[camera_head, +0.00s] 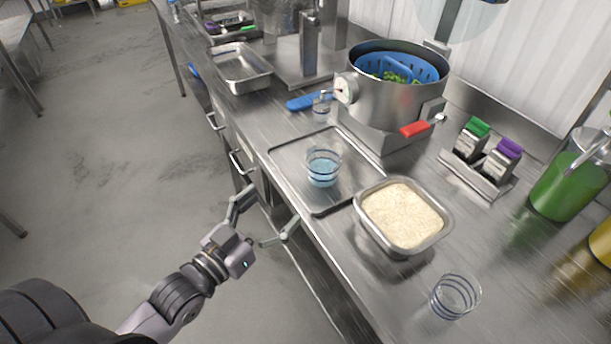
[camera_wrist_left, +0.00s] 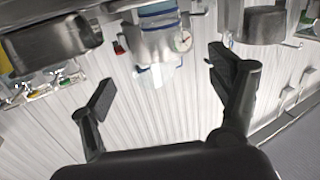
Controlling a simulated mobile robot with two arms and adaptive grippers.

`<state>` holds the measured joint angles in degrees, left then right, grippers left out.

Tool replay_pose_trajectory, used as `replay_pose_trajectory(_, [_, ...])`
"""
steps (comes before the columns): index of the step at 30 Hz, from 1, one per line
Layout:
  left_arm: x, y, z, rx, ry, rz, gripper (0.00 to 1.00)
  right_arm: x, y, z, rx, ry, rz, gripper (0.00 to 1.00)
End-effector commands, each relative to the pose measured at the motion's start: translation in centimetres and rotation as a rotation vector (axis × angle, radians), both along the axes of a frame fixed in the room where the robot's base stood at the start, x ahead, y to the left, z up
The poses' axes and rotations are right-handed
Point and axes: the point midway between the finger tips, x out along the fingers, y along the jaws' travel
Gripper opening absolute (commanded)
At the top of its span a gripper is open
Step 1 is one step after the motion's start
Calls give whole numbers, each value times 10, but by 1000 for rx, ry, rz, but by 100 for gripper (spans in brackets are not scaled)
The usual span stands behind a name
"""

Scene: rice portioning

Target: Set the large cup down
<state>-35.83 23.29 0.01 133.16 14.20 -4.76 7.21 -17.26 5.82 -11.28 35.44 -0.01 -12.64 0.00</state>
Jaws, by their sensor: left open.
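A clear cup with dark bands and a bluish tint (camera_head: 323,168) stands upright on a flat metal tray (camera_head: 290,158) on the steel counter. My left gripper (camera_head: 268,212) is open and empty, off the counter's front edge and apart from the cup on the tray. In the left wrist view, its spread fingers (camera_wrist_left: 162,80) show nothing between them in grip. My right gripper is not in view.
A metal pan of rice (camera_head: 359,222) sits right of the tray. A large pot (camera_head: 378,108) with a blue basket stands behind. Two bottles in a rack (camera_head: 476,176) and a green-filled jar (camera_head: 570,188) stand at the right. An empty pan (camera_head: 241,70) is farther left.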

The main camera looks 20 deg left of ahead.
Motion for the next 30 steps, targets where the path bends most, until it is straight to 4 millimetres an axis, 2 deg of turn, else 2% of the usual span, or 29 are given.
replay_pose_trajectory(11, [58, -16, 4, -3, -2, 1, 82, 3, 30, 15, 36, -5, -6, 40])
replay_pose_trajectory(18, [98, -27, 4, -2, -3, 1, 82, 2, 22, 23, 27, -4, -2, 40])
replay_pose_trajectory(26, [116, -32, 3, 0, 0, 1, 82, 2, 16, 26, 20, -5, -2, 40])
replay_pose_trajectory(30, [132, -36, 9, -1, -2, 1, 82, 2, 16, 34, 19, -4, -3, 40])
